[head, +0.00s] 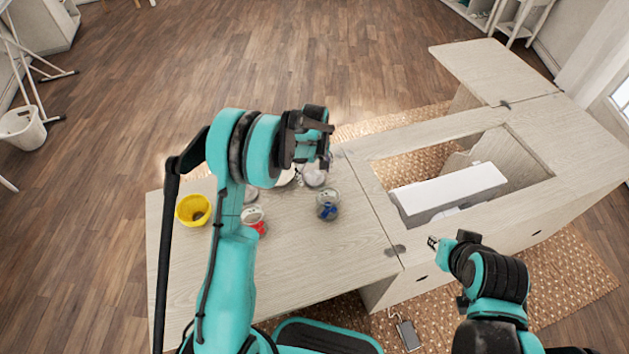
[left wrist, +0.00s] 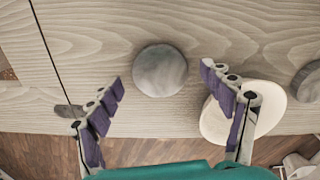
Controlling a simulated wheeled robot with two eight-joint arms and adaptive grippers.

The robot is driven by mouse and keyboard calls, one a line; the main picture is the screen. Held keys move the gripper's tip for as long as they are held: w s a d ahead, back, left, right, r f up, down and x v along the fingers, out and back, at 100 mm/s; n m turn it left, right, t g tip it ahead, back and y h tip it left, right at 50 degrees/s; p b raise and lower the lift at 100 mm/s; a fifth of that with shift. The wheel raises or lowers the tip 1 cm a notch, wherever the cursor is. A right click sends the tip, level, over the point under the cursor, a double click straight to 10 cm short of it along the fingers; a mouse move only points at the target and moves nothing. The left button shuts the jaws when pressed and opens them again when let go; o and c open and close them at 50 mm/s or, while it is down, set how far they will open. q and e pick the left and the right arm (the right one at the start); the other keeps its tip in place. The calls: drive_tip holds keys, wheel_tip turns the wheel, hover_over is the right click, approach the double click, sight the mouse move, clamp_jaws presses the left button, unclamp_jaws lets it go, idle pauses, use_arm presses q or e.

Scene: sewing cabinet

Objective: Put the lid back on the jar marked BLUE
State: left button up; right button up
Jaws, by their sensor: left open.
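A clear glass jar with blue contents (head: 328,206) stands upright on the left part of the cabinet top, with its mouth uncovered; I cannot read its marking. Behind it, a round grey lid (head: 314,176) lies flat near the far edge. In the left wrist view the grey lid (left wrist: 160,71) shows ahead of and between the fingertips, not touched. My left gripper (head: 325,143) is open and empty above that far edge; its spread fingers also show in the wrist view (left wrist: 161,80). My right gripper (head: 434,243) is near the cabinet's front edge, too small to read.
A jar with red contents (head: 254,221) and a yellow cup (head: 193,210) stand left of the blue jar. A cream disc (left wrist: 214,122) lies partly behind one finger; another grey disc (left wrist: 308,82) lies farther right. A white sewing machine (head: 450,193) sits in the cabinet opening.

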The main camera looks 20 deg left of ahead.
sight(314, 178)
use_arm(q)
drive_tip(key=shift+f, duration=0.15)
drive_tip(key=c, duration=0.8)
wheel_tip(314, 178, up, 10)
drive_tip(key=p, duration=0.3)
drive_tip(key=shift+s, duration=0.1)
